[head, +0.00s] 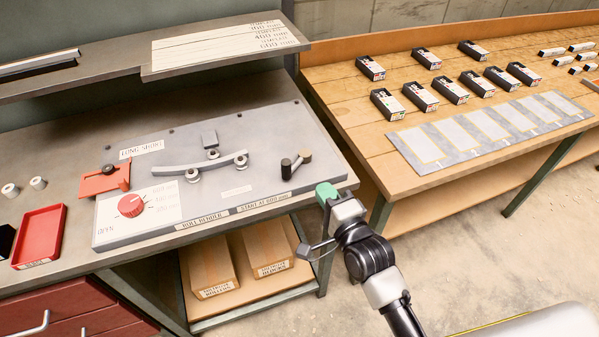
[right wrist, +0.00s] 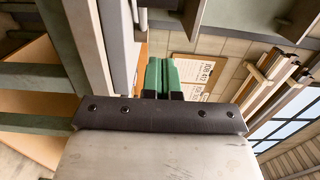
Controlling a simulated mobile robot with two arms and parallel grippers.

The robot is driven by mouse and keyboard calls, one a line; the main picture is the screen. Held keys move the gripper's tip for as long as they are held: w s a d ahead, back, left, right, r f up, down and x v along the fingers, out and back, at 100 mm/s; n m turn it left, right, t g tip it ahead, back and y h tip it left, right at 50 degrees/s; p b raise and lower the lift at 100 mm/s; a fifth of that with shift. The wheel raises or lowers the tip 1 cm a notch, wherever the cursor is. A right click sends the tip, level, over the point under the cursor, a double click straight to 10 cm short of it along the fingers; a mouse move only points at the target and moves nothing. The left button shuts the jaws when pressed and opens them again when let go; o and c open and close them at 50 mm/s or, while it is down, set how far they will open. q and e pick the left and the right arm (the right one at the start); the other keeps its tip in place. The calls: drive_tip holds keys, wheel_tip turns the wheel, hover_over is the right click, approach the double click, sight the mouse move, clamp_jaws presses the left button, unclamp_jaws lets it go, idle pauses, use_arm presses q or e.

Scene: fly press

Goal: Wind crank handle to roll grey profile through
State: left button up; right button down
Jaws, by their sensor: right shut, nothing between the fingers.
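The roll bender plate (head: 250,140) lies on the grey bench at the left of the head view. The grey profile (head: 200,164) is a curved bar resting against the rollers on the plate. The crank handle (head: 296,164), with a dark knob and a tan end, stands to the right of the profile. My right gripper (head: 327,194) has green fingers and is at the bench's right edge, below and right of the crank, apart from it. In the right wrist view its green fingers (right wrist: 161,75) are together and empty. My left gripper is not in view.
A red dial (head: 131,205), an orange-red block (head: 105,181) and a red tray (head: 40,236) are at the left. A raised shelf (head: 110,70) runs behind.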

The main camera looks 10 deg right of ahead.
sight(288, 171)
drive_tip(key=w+a, duration=0.1)
drive_tip(key=w+a+p, duration=0.1)
drive_tip(key=w, duration=0.1)
drive_tip(key=w+a, duration=0.1)
drive_tip(key=w, duration=0.1)
drive_tip(key=shift+w+a, duration=0.1)
drive_tip(key=shift+w+a+p, duration=0.3)
drive_tip(key=shift+w+a, duration=0.05)
drive_tip(key=shift+a, duration=0.4)
drive_tip(key=shift+w+a, duration=0.3)
drive_tip(key=shift+a, duration=0.4)
drive_tip(key=shift+w+a, duration=0.2)
drive_tip(key=shift+a, duration=0.15)
